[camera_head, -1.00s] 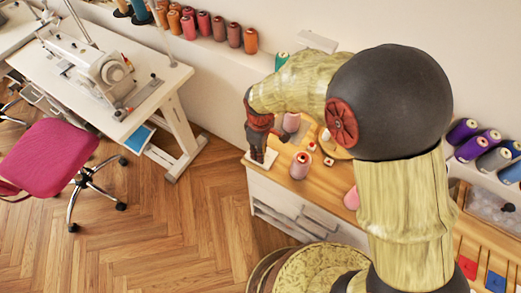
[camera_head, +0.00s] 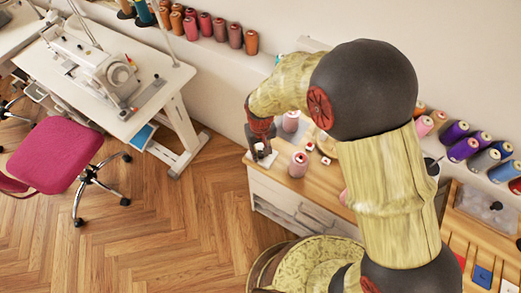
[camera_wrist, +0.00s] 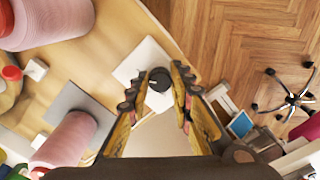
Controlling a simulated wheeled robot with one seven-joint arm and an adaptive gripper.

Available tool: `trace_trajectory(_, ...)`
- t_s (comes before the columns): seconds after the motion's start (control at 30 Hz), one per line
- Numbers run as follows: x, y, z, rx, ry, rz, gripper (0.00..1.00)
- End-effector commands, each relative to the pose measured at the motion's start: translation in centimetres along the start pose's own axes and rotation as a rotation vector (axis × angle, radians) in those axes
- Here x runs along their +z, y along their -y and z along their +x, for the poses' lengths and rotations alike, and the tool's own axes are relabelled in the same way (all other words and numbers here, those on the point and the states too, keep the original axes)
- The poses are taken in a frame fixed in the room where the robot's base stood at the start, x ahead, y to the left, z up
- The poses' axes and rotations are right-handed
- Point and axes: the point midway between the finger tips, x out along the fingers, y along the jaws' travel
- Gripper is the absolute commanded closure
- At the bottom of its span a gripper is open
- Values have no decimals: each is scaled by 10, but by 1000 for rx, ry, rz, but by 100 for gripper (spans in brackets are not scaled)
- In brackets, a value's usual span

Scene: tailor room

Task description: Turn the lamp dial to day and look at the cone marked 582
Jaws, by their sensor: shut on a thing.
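A black round dial (camera_wrist: 159,79) with a pale mark sits on a white plate (camera_wrist: 136,62) at the table's corner. In the wrist view the two fingers of my gripper (camera_wrist: 158,84) stand on either side of it, shut on it. In the head view my gripper (camera_head: 261,148) points down over the same white plate (camera_head: 269,160), and the dial is mostly hidden. A pink cone (camera_head: 298,165) stands close to the right of the plate, and another pink cone (camera_head: 291,121) stands behind. The wrist view shows two pink cones, one on a grey plate (camera_wrist: 75,104). I cannot read any number.
Small white blocks (camera_wrist: 36,69) lie on the wooden table near the cones. Purple and grey spools (camera_head: 463,149) line the right side.

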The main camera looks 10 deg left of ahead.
Motion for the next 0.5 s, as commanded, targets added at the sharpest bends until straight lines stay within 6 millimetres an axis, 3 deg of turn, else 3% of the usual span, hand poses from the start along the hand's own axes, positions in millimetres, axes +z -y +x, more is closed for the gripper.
trace_trajectory(0.5, -1, 0, 0, 0, -2, 60, 100)
